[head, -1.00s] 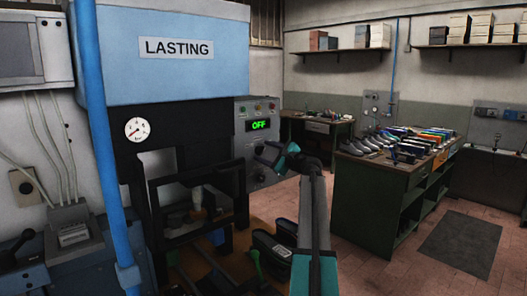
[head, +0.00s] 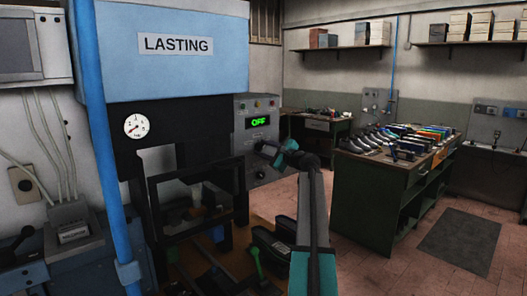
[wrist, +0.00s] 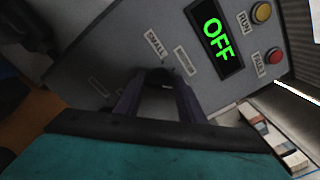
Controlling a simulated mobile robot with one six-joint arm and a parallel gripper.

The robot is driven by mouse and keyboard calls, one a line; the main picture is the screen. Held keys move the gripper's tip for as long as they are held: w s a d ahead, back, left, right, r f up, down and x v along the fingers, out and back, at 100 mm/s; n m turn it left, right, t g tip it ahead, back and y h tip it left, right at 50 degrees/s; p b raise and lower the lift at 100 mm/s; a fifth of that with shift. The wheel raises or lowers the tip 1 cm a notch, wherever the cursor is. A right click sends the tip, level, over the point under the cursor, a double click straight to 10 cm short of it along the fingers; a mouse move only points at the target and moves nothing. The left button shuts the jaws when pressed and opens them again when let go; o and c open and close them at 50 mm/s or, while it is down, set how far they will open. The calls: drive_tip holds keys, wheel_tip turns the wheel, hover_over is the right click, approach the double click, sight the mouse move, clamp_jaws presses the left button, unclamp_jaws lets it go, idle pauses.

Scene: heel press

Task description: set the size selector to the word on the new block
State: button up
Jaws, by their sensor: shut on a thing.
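The size selector (wrist: 166,74) is a small dark knob on the grey control panel (wrist: 95,62), mostly hidden by my fingers. A SMALL label (wrist: 155,42) and other, less readable labels stand around it in the wrist view. My gripper (wrist: 160,88) is shut on the knob. In the head view my gripper (head: 262,149) reaches the panel from the right, below the green OFF display (head: 258,122). I cannot read the word on any block, and I cannot tell which block is the new one. The inside of the press is dark behind its frame.
The LASTING press (head: 130,65) fills the left. A blue pipe (head: 104,150) stands in front of it. A second knob (head: 259,173) sits lower on the panel. A green bench (head: 375,200) with shoes stands right, with open floor beside it.

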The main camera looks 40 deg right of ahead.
drive_tip(key=shift+f+n+b, duration=0.15)
drive_tip(key=shift+n+b, duration=0.15)
drive_tip(key=shift+b, duration=0.2)
drive_tip(key=n+b, duration=0.3)
drive_tip(key=b, duration=0.3)
drive_tip(key=shift+f+n, duration=0.15)
drive_tip(key=shift+n, duration=0.25)
drive_tip(key=shift+n+b, duration=2)
drive_tip(key=shift+b, duration=0.65)
drive_tip(key=shift+a, duration=0.1)
drive_tip(key=o, duration=1)
drive_tip(key=shift+o, duration=0.2)
drive_tip(key=shift+s, duration=0.1)
